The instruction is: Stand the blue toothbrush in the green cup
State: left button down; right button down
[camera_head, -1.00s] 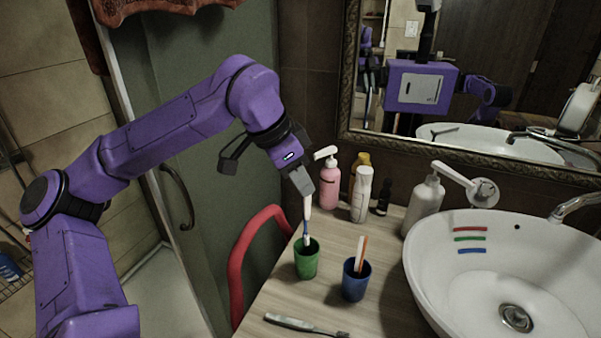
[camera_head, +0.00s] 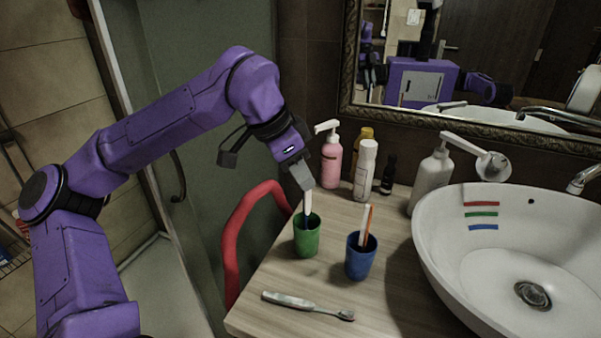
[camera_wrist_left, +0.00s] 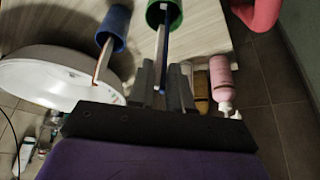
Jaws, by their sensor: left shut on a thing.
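The green cup (camera_head: 307,242) stands upright on the counter and also shows at the top of the left wrist view (camera_wrist_left: 158,14). My left gripper (camera_head: 303,180) is just above it, shut on the blue toothbrush (camera_head: 307,203) by its white upper part. The toothbrush points down, nearly upright, its lower end inside the green cup and hidden by the wall. In the left wrist view the toothbrush (camera_wrist_left: 161,60) runs from the cup to between the fingers (camera_wrist_left: 162,80). I cannot tell whether it touches the cup's bottom. My right gripper is not in view.
A blue cup (camera_head: 360,262) with an orange-and-white toothbrush (camera_head: 366,222) stands just right. Another toothbrush (camera_head: 300,303) lies in front on the counter. Bottles (camera_head: 331,160) stand behind, a white basin (camera_head: 490,285) is at right, and a red curved bar (camera_head: 236,245) is at left.

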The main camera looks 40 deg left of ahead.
pick_arm(q)
jog(key=c, duration=1)
grip_release()
jog(key=shift+o, duration=0.2)
jog(key=v, duration=1)
jog(key=shift+r+b, duration=0.25)
jog(key=shift+b, duration=0.05)
jog(key=shift+s, duration=0.1)
